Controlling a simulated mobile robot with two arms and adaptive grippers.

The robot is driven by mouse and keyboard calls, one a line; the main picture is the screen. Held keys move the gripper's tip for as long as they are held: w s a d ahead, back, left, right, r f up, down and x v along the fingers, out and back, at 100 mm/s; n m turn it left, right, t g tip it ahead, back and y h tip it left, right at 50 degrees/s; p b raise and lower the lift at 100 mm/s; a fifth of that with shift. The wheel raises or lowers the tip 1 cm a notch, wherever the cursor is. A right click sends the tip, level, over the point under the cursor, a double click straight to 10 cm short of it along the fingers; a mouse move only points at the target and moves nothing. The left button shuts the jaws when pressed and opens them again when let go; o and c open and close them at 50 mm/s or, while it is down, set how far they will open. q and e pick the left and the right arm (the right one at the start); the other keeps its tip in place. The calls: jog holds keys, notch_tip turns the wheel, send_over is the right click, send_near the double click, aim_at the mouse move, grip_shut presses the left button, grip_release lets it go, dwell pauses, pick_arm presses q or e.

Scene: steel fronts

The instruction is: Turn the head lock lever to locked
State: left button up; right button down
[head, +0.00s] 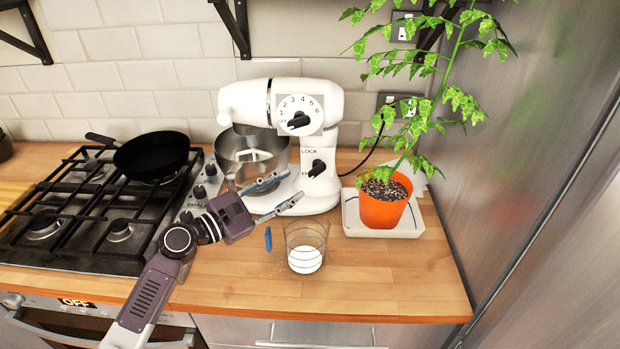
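The white stand mixer (240,105) stands against the tiled wall with its head lowered over a steel bowl (238,150). The black head lock lever (317,168) is on the mixer's column, below the word LOCK. A second label starting with FR is partly covered by the lever. The lever looks slanted, its lower end towards that label; its exact setting is hard to tell. My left gripper (285,190) is open and empty in front of the mixer base, its fingertips left of and below the lever, apart from it. My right gripper is not in view.
A glass (306,250) with white liquid stands on the counter, with a small blue object (268,238) beside it. An orange plant pot (385,204) sits on a white tray (356,221) at right. A pan (152,156) rests on the hob (90,210). Front right counter is clear.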

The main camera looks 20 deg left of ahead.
aim_at(309, 175)
pick_arm(q)
jog(key=p+x, duration=0.1)
jog(key=x, duration=0.4)
jog(key=shift+w+r, duration=0.1)
jog(key=shift+r, duration=0.05)
jog(key=shift+w+d, duration=0.35)
jog(key=shift+w, duration=0.15)
jog(key=shift+c, duration=0.7)
